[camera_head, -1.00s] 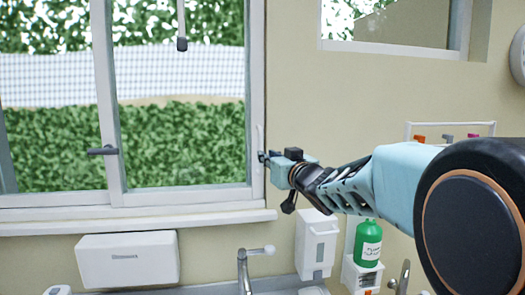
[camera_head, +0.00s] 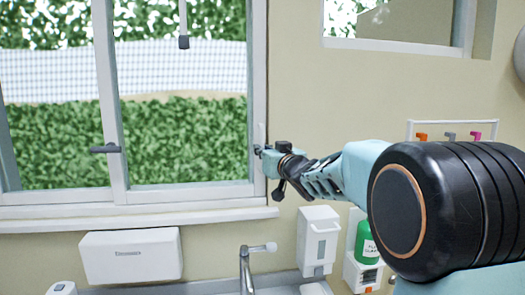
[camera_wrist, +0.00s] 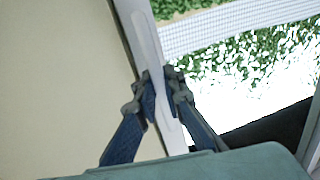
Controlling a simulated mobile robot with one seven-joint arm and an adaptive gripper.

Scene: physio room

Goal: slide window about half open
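The window (camera_head: 183,130) has a pale frame and two panes side by side. Its right pane's upright edge (camera_head: 259,60) sits against the side of the opening, with no gap showing. A long pale pull (camera_wrist: 146,38) runs along that edge in the wrist view; it also shows in the head view (camera_head: 259,132). My gripper (camera_head: 260,150) is at this pull. In the wrist view its two dark fingertips (camera_wrist: 161,76) are close together, one on each side of the pull. Whether they press on it is unclear.
A dark handle (camera_head: 105,149) is on the middle upright. A rod (camera_head: 183,30) hangs before the glass. Below are the sill (camera_head: 140,220), a white dispenser box (camera_head: 130,256), a tap (camera_head: 245,262), a wall dispenser (camera_head: 318,240) and a green bottle (camera_head: 367,245).

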